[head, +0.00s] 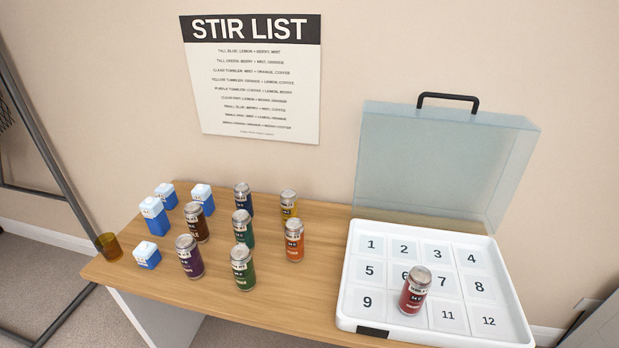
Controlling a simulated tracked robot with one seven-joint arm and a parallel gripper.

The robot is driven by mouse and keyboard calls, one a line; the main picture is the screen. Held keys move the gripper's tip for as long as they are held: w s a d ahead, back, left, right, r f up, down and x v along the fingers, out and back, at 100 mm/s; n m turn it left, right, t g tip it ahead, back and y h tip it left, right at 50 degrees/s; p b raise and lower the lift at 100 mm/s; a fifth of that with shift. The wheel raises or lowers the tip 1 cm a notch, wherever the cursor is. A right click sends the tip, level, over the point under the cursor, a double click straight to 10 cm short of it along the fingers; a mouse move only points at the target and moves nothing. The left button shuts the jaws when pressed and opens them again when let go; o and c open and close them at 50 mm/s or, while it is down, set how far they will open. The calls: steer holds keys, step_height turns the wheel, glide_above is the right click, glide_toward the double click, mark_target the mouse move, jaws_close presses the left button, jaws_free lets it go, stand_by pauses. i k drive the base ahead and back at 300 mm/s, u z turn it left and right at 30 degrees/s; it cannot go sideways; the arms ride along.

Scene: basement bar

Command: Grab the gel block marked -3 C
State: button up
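Several small blue blocks with white tops stand at the left end of the wooden table: one at the back left (165,195), one at the back right (202,198), one in front of the back-left one (154,215) and a shorter one nearest the front edge (147,255). They look like the gel blocks. Their markings are too small to read, so I cannot tell which says -3 C. My gripper is not in view.
Several colored cans, including a purple one (190,258), stand right of the blocks. An amber cup (109,247) is at the left edge. An open white case (352,290) with numbered cells holds a red can (415,292). Bare table lies between cans and case.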

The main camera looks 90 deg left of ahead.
mark_target(202, 193)
steer(key=z, duration=0.05)
steer(key=k, duration=1.8)
steer(key=z, duration=2.2)
steer(key=i, duration=0.1)
steer(key=u, duration=4.9)
steer(key=i, duration=1.05)
